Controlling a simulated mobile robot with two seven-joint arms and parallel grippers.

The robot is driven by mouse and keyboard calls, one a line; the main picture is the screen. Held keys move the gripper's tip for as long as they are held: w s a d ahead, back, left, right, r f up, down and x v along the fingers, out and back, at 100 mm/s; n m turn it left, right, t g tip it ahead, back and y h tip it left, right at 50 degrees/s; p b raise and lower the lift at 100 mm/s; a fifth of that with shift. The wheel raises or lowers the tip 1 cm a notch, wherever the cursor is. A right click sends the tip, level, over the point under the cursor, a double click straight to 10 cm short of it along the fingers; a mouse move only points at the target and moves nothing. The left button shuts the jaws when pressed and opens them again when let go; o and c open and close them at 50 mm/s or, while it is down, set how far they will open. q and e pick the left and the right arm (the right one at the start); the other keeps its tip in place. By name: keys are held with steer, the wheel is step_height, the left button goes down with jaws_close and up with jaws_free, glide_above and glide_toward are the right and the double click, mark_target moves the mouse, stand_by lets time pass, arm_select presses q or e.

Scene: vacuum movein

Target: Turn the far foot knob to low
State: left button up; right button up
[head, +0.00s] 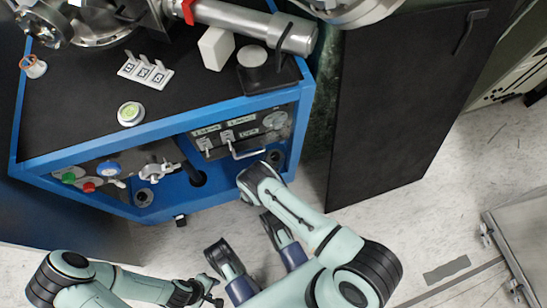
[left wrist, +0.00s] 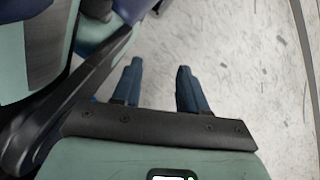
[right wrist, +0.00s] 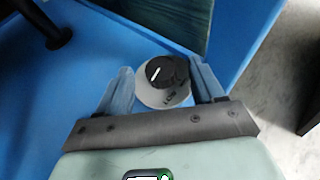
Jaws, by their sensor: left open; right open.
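In the right wrist view a black round knob (right wrist: 168,73) with a white pointer line sits on a pale round dial (right wrist: 158,96) on blue metal. The line slants up and to the right. Small lettering at the dial's lower edge is hard to read. My right gripper (right wrist: 163,66) is open, with one finger on each side of the knob; whether they touch it I cannot tell. In the head view the knob (head: 277,157) is beside my right wrist, which hides the fingers. My left gripper (left wrist: 160,68) is open and empty over the floor.
The blue frame (head: 100,150) carries a second foot knob (head: 143,197) at left, several coloured buttons and a panel with a handle (head: 248,152). A black pipe (right wrist: 50,38) stands left of my right fingers. A dark panel (head: 400,100) stands to the right. Speckled floor is free in front.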

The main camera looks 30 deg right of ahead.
arm_select(q)
steer(key=shift+s+f, duration=0.15)
steer(key=shift+s, duration=0.3)
arm_select(e)
steer(key=shift+w+d+f, duration=0.25)
steer(key=shift+w+d, duration=0.1)
steer(key=shift+d, duration=0.2)
steer(key=c, duration=1.1)
steer(key=shift+o, duration=0.2)
steer(key=n+t+y+p, duration=0.2)
steer(key=n+p, duration=0.1)
steer(key=n+t+y+p, duration=0.1)
steer(key=shift+s+d+r+t, duration=0.1)
steer(key=shift+s+d+t, duration=0.15)
steer(key=shift+t, duration=0.15)
steer(key=shift+n+y, duration=0.3)
steer(key=shift+y, duration=0.1)
arm_select(q)
steer(key=w+d+r+t, duration=0.1)
steer(key=w+r+t, duration=0.2)
steer(key=w, duration=0.6)
step_height(320, 180, up, 3)
steer(key=shift+f+m, duration=0.1)
steer(key=shift+m, duration=0.2)
arm_select(e)
steer(key=o, duration=1.1)
steer(key=shift+c, duration=0.2)
